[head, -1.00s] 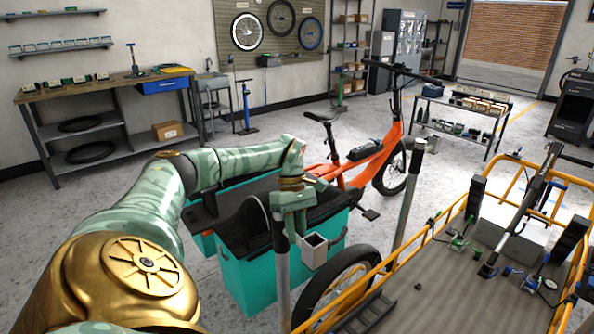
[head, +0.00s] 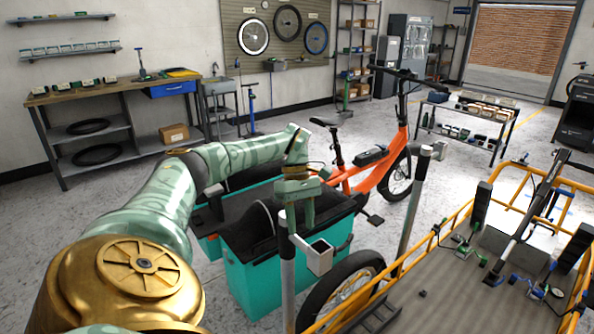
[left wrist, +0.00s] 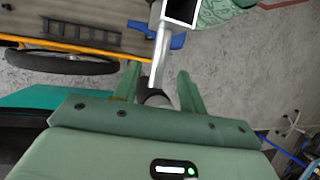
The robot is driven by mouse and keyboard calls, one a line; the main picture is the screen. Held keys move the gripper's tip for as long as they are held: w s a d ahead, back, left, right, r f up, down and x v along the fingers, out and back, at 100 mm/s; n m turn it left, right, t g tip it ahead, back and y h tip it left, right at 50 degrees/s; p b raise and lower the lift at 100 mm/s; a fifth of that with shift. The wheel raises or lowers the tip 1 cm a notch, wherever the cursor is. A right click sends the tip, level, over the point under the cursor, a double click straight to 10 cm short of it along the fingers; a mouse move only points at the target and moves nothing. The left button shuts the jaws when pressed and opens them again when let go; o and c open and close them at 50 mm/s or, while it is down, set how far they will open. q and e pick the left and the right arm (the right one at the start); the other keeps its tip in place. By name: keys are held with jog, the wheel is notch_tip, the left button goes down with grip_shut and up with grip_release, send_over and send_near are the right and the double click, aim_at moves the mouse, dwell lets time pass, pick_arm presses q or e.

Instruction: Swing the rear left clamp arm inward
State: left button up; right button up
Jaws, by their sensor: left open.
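The rear left clamp arm (head: 304,246) is a short pale bar with a hollow grey square block (head: 319,256) on its end. It sits at the top of a grey upright post (head: 288,275) beside the cargo bike's rear wheel. In the left wrist view the clamp arm (left wrist: 159,58) runs up from between the fingers to the block (left wrist: 181,10). My left gripper (head: 297,212) is at the post top, fingers pointing down. In the left wrist view the open fingers (left wrist: 160,84) stand either side of the arm's near end, with gaps visible. Contact cannot be told.
A teal cargo box (head: 265,285) stands left of the post. The rear wheel (head: 345,285) and yellow-railed cargo bed (head: 470,290) lie to the right. A second post (head: 412,215) rises beyond. An orange bike (head: 380,165) stands behind.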

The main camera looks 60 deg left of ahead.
pick_arm(q)
jog(key=p+v, duration=0.4)
jog(key=v, duration=0.8)
pick_arm(e)
jog(key=r, duration=0.1)
jog(key=w+r, duration=0.1)
jog(key=r, duration=0.2)
jog(key=shift+w+r, duration=0.2)
jog(key=shift+w, duration=0.05)
pick_arm(q)
jog(key=shift+s, duration=0.1)
